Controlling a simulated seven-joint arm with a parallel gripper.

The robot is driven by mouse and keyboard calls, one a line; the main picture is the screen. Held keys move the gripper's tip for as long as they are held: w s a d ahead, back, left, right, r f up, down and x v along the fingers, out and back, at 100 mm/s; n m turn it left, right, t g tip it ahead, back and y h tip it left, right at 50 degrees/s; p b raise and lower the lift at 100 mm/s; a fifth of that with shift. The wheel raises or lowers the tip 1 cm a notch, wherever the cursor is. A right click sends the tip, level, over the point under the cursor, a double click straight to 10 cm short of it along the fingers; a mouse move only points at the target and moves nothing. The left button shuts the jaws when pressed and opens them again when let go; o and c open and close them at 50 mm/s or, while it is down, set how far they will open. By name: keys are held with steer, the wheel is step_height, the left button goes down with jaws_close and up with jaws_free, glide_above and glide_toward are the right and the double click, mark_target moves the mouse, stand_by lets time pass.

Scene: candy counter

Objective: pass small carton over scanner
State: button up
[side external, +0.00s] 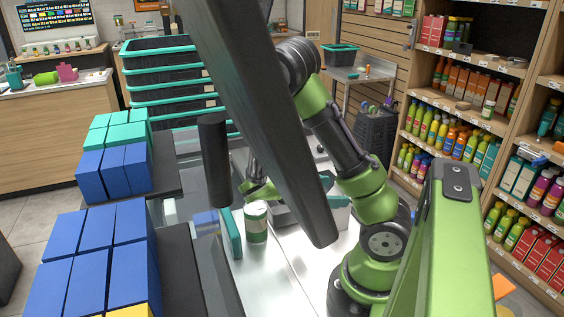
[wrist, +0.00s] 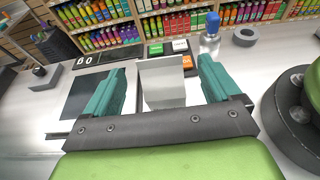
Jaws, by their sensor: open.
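In the wrist view a small pale grey-white carton (wrist: 162,84) stands between the two teal fingers of my open gripper (wrist: 160,66). There appears to be a gap on both sides, and I cannot tell whether either finger touches it. A dark flat plate (wrist: 82,96), seemingly the scanner glass, is set in the counter to the left, partly hidden by the left finger. In the side view a dark bar hides much of my gripper, and I cannot make out the carton there for certain.
A clear bottle with a blue cap (wrist: 210,36), a keypad (wrist: 155,49) and a grey ring (wrist: 245,36) stand beyond the carton. In the side view, a white-and-green jar (side external: 256,224) stands on the counter. Blue boxes (side external: 95,262) and stacked baskets (side external: 165,72) are at left.

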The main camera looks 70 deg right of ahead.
step_height(320, 180, down, 4)
steer(key=shift+r, duration=0.25)
steer(key=x, duration=0.5)
steer(key=shift+f, duration=0.2)
steer(key=shift+c, duration=0.4)
steer(key=c, duration=1.3)
steer(key=shift+r, duration=0.15)
